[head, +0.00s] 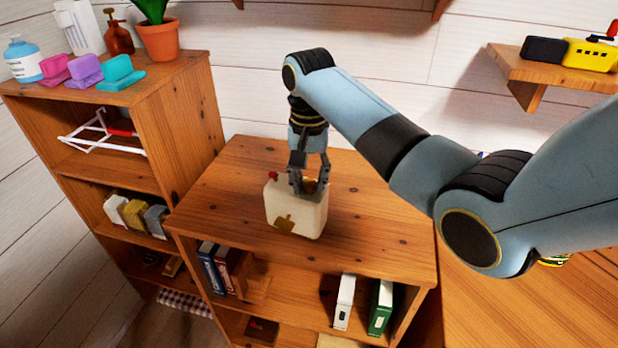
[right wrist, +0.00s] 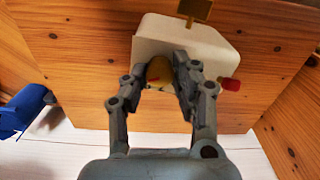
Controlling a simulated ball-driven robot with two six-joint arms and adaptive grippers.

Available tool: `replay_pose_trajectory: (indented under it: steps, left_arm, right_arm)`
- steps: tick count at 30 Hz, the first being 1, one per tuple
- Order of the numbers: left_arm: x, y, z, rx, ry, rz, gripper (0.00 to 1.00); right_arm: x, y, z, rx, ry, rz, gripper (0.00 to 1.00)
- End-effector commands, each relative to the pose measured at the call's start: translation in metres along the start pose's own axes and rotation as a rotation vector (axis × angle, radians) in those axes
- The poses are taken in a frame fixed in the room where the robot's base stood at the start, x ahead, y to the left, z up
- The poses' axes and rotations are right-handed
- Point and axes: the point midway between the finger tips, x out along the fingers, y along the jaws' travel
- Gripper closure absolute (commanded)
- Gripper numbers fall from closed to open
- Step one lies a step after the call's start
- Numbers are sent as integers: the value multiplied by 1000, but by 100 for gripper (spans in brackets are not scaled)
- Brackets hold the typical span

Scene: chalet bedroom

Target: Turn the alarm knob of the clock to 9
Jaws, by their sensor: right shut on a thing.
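The clock (head: 297,212) is a cream-white box standing on top of the low wooden cabinet. It has a small red button (head: 273,175) on its top left and a brass-coloured piece (head: 284,222) on its front. My right gripper (head: 309,184) points down at the clock's top. In the right wrist view, the clock (right wrist: 190,50) fills the upper middle, and my right gripper (right wrist: 162,85) is shut on a yellowish knob (right wrist: 160,70) with a small red mark. Any numbers around the knob are hidden or too small to read. My left gripper is not in view.
The low cabinet top (head: 240,180) is clear around the clock. A taller shelf (head: 180,90) stands at the left, with bottles, a potted plant (head: 158,38) and coloured blocks on top. A wall shelf (head: 520,75) at the upper right holds a yellow and black object (head: 588,55).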

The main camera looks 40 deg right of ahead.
Motion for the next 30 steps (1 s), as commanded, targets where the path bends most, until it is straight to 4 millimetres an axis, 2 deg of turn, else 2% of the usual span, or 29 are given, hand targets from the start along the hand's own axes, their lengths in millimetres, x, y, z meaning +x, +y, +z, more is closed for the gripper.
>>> replay_pose_trajectory:
  steps: [9, 25, 26, 30]
  left_arm:
    - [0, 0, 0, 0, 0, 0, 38]
    - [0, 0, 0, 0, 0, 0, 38]
    - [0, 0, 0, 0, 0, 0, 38]
    - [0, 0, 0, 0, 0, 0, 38]
  right_arm:
    - [0, 0, 0, 112, 1, -1, 100]
    - [0, 0, 0, 131, 1, -1, 100]
    - [0, 0, 0, 131, 1, -1, 69]
    - [0, 0, 0, 131, 1, -1, 51]
